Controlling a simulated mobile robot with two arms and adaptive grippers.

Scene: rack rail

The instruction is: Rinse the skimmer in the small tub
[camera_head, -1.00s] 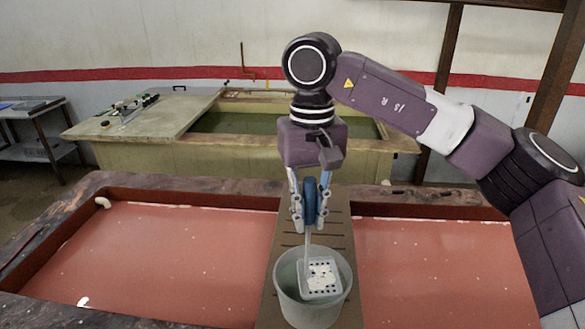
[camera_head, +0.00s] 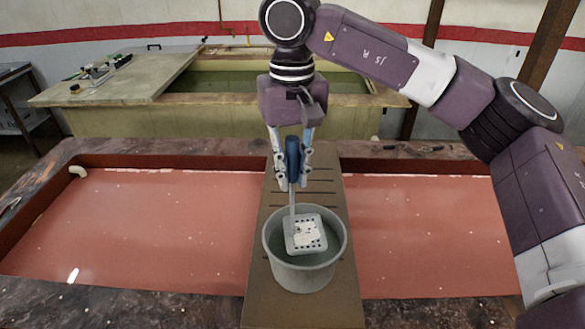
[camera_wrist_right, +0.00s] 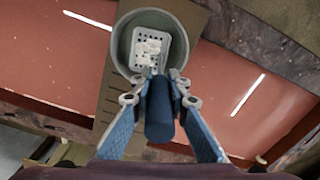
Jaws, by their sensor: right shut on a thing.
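The skimmer has a blue handle (camera_head: 292,157), a thin stem and a light grey square head (camera_head: 306,236) with holes. Whitish bits lie on the head, clearest in the wrist view (camera_wrist_right: 150,47). My right gripper (camera_head: 292,182) is shut on the blue handle, which hangs upright between its fingers. The small tub (camera_head: 303,277) is round and grey and holds dull greenish water. The skimmer head is tilted and lies within the tub's opening, below my gripper. I cannot tell whether the head touches the water. My left gripper is not in view.
The tub stands on a brown slotted board (camera_head: 262,300) laid across a wide vat of red liquid (camera_head: 150,225). A pale tank (camera_head: 150,122) with dark green liquid stands behind. Around the tub, the board has little free width.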

